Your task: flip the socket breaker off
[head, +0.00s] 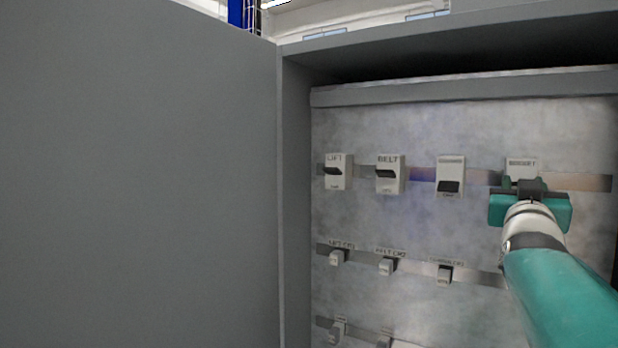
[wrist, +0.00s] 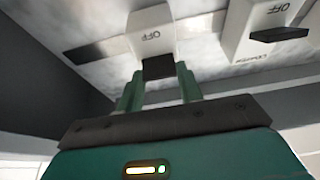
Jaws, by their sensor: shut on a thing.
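The socket breaker (head: 521,166) is a pale block at the right end of the top row in the head view, its label blurred. My gripper (head: 530,187) covers its lower part there. In the wrist view the breaker (wrist: 151,28) shows an OFF mark, and its dark lever (wrist: 158,67) sits between the two teal fingers of my gripper (wrist: 160,85). The gripper is shut on that lever. The fingers hide part of the lever, and I cannot tell its exact position.
Left of it in the top row are a third breaker (head: 450,176) with its lever low, the BELT breaker (head: 390,174) and the LIFT breaker (head: 338,172). Smaller breakers (head: 386,266) sit below. A grey cabinet door (head: 140,180) stands at left; the cabinet's top edge (head: 450,30) overhangs.

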